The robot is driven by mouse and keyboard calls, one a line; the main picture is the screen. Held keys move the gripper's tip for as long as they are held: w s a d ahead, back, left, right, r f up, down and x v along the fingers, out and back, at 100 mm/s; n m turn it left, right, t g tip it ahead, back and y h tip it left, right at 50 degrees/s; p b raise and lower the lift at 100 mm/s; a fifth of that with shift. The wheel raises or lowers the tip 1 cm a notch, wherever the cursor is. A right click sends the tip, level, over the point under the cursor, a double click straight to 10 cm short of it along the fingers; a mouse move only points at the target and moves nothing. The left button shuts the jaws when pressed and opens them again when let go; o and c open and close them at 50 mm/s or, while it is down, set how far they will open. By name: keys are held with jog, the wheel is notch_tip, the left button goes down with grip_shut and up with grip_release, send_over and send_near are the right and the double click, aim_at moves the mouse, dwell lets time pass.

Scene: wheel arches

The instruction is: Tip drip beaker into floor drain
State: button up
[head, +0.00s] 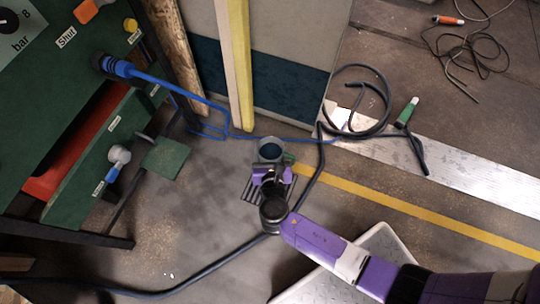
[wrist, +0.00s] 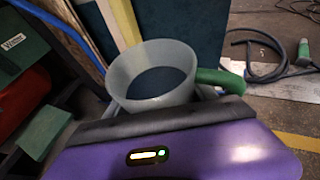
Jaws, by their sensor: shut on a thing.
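The drip beaker (head: 270,150) is a pale, translucent cup with a green handle, held at my gripper (head: 271,172). In the wrist view the beaker (wrist: 118,75) shows its open rim and a dark blue-grey inside; it looks roughly upright. Its green handle (wrist: 220,79) sticks out to the right. My gripper is shut on the beaker; its fingertips are mostly hidden behind my purple wrist housing. The floor drain (head: 252,193) is a dark slotted grate, partly covered by my gripper and wrist. The beaker appears at the grate's far edge; its height above the floor is unclear.
A green machine bench (head: 95,165) with a blue hose (head: 180,88) stands at left. A black hose (head: 215,265) crosses the floor beside the drain. Boards (head: 236,65) lean behind. A yellow line (head: 400,205), metal plate (head: 450,178) and coiled cable (head: 385,90) lie at right.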

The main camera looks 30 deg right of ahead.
jog(key=shift+w+d+f+m+b, duration=0.15)
jog(key=shift+w+f+b, duration=0.1)
jog(key=shift+f, duration=0.2)
jog(key=shift+w+f+m+b, duration=0.15)
jog(key=shift+w+f+b, duration=0.1)
jog(key=shift+f, duration=0.2)
jog(key=shift+r+m+p, duration=0.3)
jog(key=shift+m+p, duration=0.05)
jog(key=shift+m, duration=0.15)
jog(key=shift+a+r+m+y+p, duration=0.2)
jog(key=shift+m+y, duration=0.2)
jog(key=shift+y, duration=0.15)
jog(key=shift+a+r+m+y+p, duration=0.1)
jog(key=shift+a+m+y+p, duration=0.05)
jog(key=shift+m+y, duration=0.35)
jog(key=m+y, duration=0.1)
jog(key=a+r+m+y+p, duration=0.1)
jog(key=y, duration=0.1)
jog(key=shift+a, duration=0.15)
jog(key=shift+w+a+f+m+t+y+b, duration=0.15)
jog(key=shift+a+f+m+t+y+b, duration=0.5)
jog(key=shift+m+y+b, duration=1.25)
jog(key=shift+w+a+f+m+t+y+b, duration=0.15)
jog(key=shift+a+f+m+t+y+b, duration=0.55)
jog(key=shift+b, duration=2.2)
jog(key=shift+w+a+f+m+t+y+b, duration=0.15)
jog(key=shift+a+f+m+y+b, duration=0.55)
jog(key=shift+m+b, duration=1.35)
